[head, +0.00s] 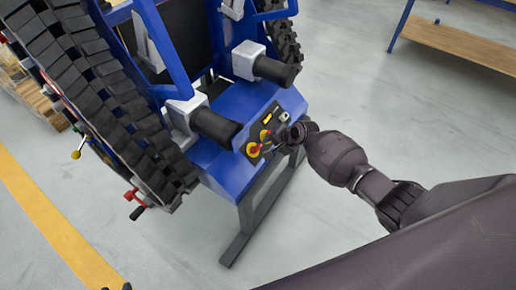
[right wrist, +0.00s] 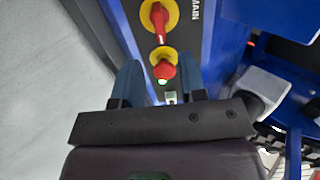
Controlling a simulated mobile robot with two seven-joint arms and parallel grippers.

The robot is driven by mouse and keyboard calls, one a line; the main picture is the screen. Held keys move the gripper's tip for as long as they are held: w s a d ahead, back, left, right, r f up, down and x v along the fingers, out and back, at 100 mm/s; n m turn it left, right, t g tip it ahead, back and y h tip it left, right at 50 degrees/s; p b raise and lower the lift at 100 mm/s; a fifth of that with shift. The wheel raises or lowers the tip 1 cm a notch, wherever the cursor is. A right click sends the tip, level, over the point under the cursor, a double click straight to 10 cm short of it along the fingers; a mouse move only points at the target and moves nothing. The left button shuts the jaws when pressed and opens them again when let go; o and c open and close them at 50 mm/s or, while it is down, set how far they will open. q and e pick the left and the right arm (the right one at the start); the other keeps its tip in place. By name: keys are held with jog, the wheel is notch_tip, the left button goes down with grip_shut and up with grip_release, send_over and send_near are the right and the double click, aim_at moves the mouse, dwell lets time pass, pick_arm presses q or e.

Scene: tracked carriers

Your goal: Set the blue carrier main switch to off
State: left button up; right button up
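The blue carrier (head: 233,100) stands tracked and upright, with a dark control panel on its front. The main switch (head: 253,149) is a red handle on a yellow disc at the panel's near end. In the right wrist view the main switch (right wrist: 158,18) sits beside the "MAIN" lettering, its handle lying roughly along the panel's length. A second red knob on a yellow disc (right wrist: 164,66) is below it. My right gripper (right wrist: 159,66) is open at the panel, its fingers either side of this second knob in the view, holding nothing. Contact cannot be told. My left gripper is not clearly visible.
Two black cylinders (head: 216,126) on white mounts jut out above the panel. A black track (head: 95,90) is at the left. A wooden-topped table (head: 465,45) is at the top right. Grey floor is clear at right. Small dark tips at the bottom-left edge are unclear.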

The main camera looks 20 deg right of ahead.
aim_at(259, 148)
jog(key=b+x, duration=0.1)
jog(key=x, duration=0.2)
jog(key=b+x, duration=0.1)
jog(key=x, duration=0.1)
jog(key=b+x, duration=0.1)
jog(key=x, duration=0.2)
jog(key=shift+s+f, duration=0.1)
jog(key=shift+f, duration=0.35)
jog(key=shift+a+f+b, duration=0.1)
jog(key=shift+f+b, duration=0.05)
jog(key=shift+b, duration=0.2)
jog(key=shift+w+a, duration=0.1)
jog(key=shift+w, duration=0.3)
grip_shut()
